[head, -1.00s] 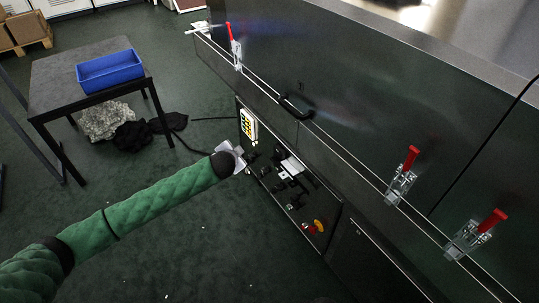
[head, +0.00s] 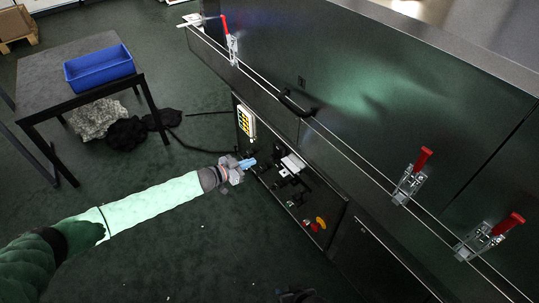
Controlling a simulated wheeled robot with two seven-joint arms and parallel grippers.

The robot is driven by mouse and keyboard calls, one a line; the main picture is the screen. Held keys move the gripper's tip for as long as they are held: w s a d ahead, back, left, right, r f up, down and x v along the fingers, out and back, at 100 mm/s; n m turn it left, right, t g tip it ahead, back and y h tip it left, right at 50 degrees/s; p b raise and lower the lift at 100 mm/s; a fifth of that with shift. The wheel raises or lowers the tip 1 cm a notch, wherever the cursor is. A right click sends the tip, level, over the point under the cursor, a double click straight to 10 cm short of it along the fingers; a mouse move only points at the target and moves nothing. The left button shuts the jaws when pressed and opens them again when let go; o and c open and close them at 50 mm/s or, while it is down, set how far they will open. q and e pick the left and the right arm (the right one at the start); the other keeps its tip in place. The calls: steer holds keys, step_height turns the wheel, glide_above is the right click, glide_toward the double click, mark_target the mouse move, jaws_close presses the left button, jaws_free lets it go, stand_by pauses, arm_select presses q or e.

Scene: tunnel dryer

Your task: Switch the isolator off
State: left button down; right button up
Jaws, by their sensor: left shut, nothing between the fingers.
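The control panel (head: 285,201) is on the front of the dark dryer, below the long cover. A red and yellow control (head: 321,222) sits near its lower right end, and several small dark controls sit further up. I cannot tell for sure which is the isolator. My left gripper (head: 250,163) is shut and empty, at the panel's upper left edge beside the dark controls. I cannot tell if it touches one. My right gripper (head: 297,296) shows only as a dark shape at the bottom edge, well below the panel, its fingers unclear.
Red-handled clamps (head: 411,180) and a black handle (head: 297,104) stick out along the cover. A table (head: 45,88) with a blue bin (head: 99,68) stands at left.

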mark_target(274, 157)
arm_select(q)
steer(key=shift+d, duration=0.1)
stand_by(0.4)
steer(key=x, duration=0.8)
steer(key=shift+w+d, duration=0.1)
steer(key=shift+w, duration=0.05)
steer(key=shift+w+d+f, duration=0.1)
steer(key=shift+w+d, duration=0.3)
steer(key=shift+d, duration=0.2)
arm_select(e)
steer(key=shift+r, duration=0.95)
steer(key=shift+f, duration=0.15)
